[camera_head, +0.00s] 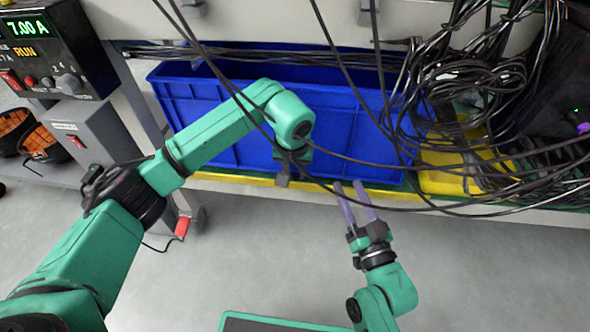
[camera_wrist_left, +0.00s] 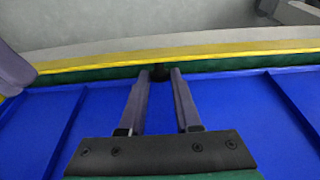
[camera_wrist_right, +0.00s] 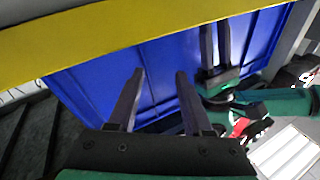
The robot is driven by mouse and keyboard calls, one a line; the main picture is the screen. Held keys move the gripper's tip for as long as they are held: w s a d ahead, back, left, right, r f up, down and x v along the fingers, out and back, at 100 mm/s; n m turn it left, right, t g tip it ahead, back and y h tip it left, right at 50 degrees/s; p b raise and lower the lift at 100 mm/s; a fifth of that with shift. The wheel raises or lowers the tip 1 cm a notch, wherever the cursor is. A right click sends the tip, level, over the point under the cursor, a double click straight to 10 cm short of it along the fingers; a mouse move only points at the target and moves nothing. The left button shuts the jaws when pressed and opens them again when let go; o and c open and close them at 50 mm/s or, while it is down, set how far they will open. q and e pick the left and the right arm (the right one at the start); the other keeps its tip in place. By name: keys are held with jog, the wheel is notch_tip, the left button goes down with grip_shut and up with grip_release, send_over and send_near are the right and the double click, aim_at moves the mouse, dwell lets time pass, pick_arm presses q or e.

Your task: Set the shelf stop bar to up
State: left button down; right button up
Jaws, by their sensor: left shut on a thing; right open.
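A long yellow bar (camera_head: 235,180), which looks like the shelf stop bar, runs along the shelf's front edge below a blue bin (camera_head: 215,125). It also shows in the left wrist view (camera_wrist_left: 230,50) and the right wrist view (camera_wrist_right: 110,28). My left gripper (camera_head: 284,180) is at the bar, in front of the bin. In the left wrist view its fingers (camera_wrist_left: 160,74) are shut on a small dark knob (camera_wrist_left: 160,71) beside the yellow bar. Knob details are hidden between the fingertips. My right gripper (camera_head: 354,187) is open and empty, just below the bar.
Loose black cables (camera_head: 345,160) hang across the bin and over my left arm. A thick cable bundle (camera_head: 460,90) hangs at the right. A power supply (camera_head: 55,50) stands at the upper left. The grey floor (camera_head: 480,270) in front is clear.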

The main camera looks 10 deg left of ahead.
aim_at(294, 181)
pick_arm(q)
jog(key=c, duration=0.6)
grip_release()
jog(key=shift+c, duration=0.2)
jog(key=shift+r, duration=0.15)
jog(key=shift+r, duration=0.2)
jog(key=shift+p+v, duration=0.55)
jog(key=shift+v, duration=0.4)
jog(key=p+v, duration=0.1)
jog(key=v, duration=0.2)
jog(key=p+v, duration=0.3)
jog(key=v, duration=0.6)
pick_arm(e)
jog(key=s+a+f+g, duration=0.1)
jog(key=s+f+g, duration=0.6)
jog(key=s+f, duration=0.4)
notch_tip(294, 181, down, 2)
jog(key=shift+f+h, duration=0.1)
jog(key=shift+h, duration=0.3)
pick_arm(q)
jog(key=shift+s+f, duration=0.1)
jog(key=shift+s, duration=0.05)
